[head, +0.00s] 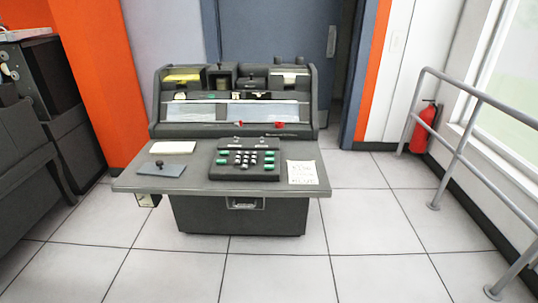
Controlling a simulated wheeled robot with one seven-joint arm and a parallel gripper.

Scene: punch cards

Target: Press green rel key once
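In the head view a dark keypad unit (246,174) sits on the grey desk top of a punch card machine (160,128). It has white and dark keys in the middle. Green keys stand on both sides, with a left green key (222,161) and a right green key (269,160) among them. The labels are too small to read, so I cannot tell which one is the rel key. My gripper is not in view.
A card stack (173,147) and a grey plate with a knob (161,169) lie left of the keypad. A printed sheet (302,173) lies right. A metal railing (461,150) and a fire extinguisher (425,128) stand at the right. The tiled floor (376,245) in front is clear.

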